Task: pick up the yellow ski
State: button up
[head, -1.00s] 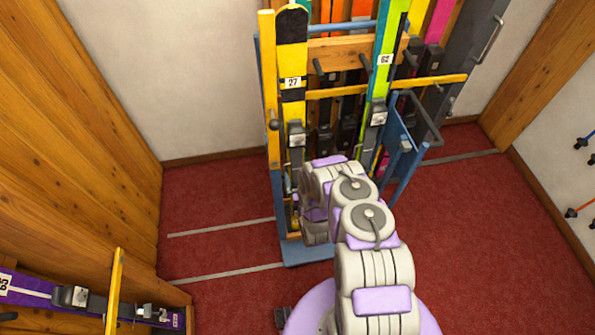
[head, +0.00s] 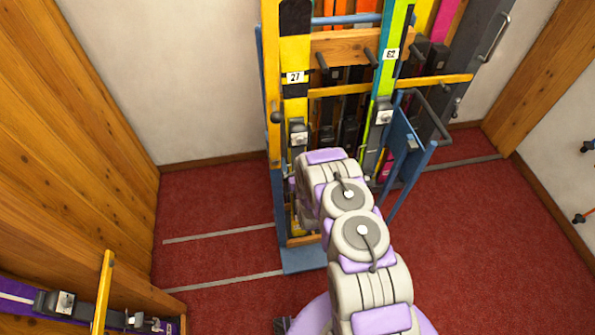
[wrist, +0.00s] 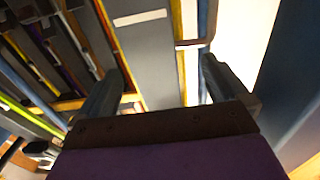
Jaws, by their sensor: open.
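The yellow ski (head: 295,50), with black parts and a white tag "27", stands upright at the left end of the blue and wooden rack (head: 340,48). Its binding shows at mid height, and my arm hides some of its lower part. My gripper (wrist: 163,68) is open in the wrist view, its two dark fingers apart. Between and beyond the fingers is a broad grey strip with a white bar; I cannot tell whether it is the yellow ski. I see no contact. In the head view my arm hides the gripper, low at the rack's left side.
A green ski (head: 390,65) tagged "62" and several other skis stand to the right in the rack. A purple ski (head: 18,293) lies by a yellow bar at lower left. Red carpet (head: 205,210) is clear left of the rack.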

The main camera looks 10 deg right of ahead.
aim_at(297, 155)
jog(key=w, duration=0.3)
jog(key=shift+w+d+b, duration=0.25)
jog(key=shift+d+b, duration=0.05)
jog(key=shift+r, duration=0.1)
jog(key=shift+c, duration=0.4)
grip_shut()
